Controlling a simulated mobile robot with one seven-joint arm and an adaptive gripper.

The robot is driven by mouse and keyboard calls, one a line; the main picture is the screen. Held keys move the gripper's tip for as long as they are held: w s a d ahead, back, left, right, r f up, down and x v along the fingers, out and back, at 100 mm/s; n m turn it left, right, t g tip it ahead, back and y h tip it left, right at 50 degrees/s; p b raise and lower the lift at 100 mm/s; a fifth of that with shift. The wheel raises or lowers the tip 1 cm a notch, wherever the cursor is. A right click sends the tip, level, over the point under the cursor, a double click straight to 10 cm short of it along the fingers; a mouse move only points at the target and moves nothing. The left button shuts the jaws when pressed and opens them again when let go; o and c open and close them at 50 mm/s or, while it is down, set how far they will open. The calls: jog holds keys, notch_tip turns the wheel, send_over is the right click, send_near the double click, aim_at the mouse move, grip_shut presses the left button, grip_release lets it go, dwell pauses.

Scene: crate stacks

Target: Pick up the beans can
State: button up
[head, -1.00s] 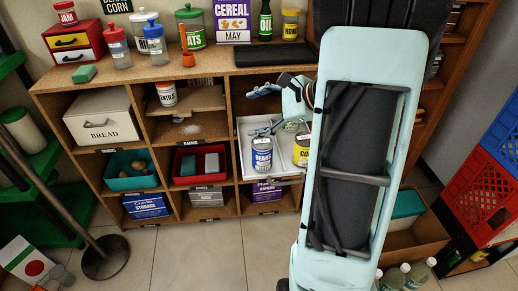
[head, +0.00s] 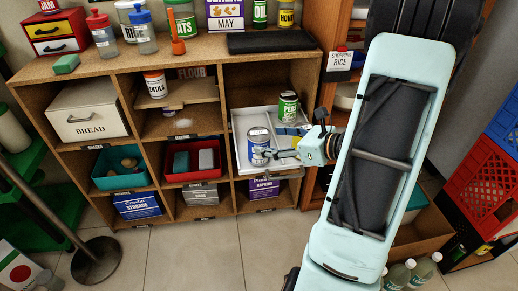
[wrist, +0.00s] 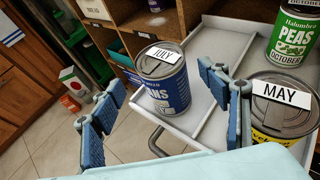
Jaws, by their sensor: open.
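The beans can (head: 258,150) is blue and white and stands upright at the front left of a pulled-out white tray (head: 241,128). In the wrist view the beans can (wrist: 166,84) shows a JULY lid and a partly visible label. My gripper (head: 272,153) reaches in from the right at can height, its fingers pointing at the can. In the wrist view its blue-padded fingers (wrist: 160,84) are spread apart, with the can beyond and between them. Nothing is held. Whether a finger touches the can is unclear.
A green peas can (head: 288,108) stands further back in the tray. A yellow can with a MAY lid (wrist: 281,103) stands close to my right finger and is mostly hidden in the head view. The shelf (head: 160,65) surrounds the tray; open floor lies in front.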

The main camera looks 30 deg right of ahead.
aim_at(265, 136)
jog(key=x, duration=0.1)
jog(key=b+x, duration=0.1)
jog(key=x, duration=0.1)
jog(key=b+x, duration=0.1)
jog(key=x, duration=0.1)
jog(key=shift+w+r, duration=0.2)
jog(key=shift+w, duration=0.1)
jog(key=c, duration=1.5)
jog(key=shift+r, duration=0.15)
jog(key=shift+c, duration=0.8)
jog(key=shift+r, duration=0.1)
